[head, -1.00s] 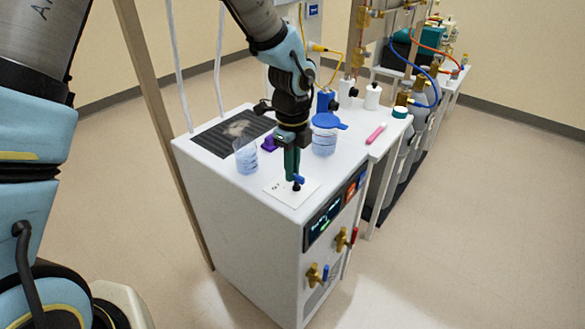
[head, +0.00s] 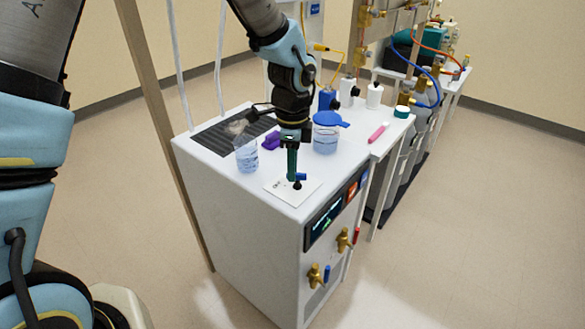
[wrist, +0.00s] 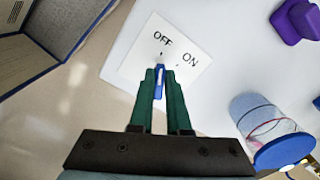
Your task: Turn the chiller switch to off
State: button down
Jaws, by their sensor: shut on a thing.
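The chiller is a white cabinet (head: 245,225) with a dark display (head: 325,219) on its front. A white label plate (head: 279,187) lies on its top; in the wrist view the plate (wrist: 139,62) reads OFF on the left and ON on the right. The blue switch lever (wrist: 159,84) has a white line and points up towards the tick by OFF. My gripper (wrist: 160,73) is shut on the lever, one green finger on each side. In the head view my gripper (head: 292,178) points straight down at the plate, the lever (head: 301,177) showing beside the fingertips.
On the chiller top stand a clear beaker (head: 246,157) left of my gripper, a purple object (head: 271,141) behind it, and a blue-lidded jar (head: 325,141) to the right. A pink pen-like item (head: 378,133) lies further right. Brass valves (head: 314,276) stick out of the front.

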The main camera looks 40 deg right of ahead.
dwell(0.3)
jog(key=c, duration=0.9)
grip_release()
notch_tip(320, 180, up, 11)
jog(key=shift+f+b, duration=0.1)
jog(key=shift+b, duration=0.85)
jog(key=shift+w+a, duration=0.1)
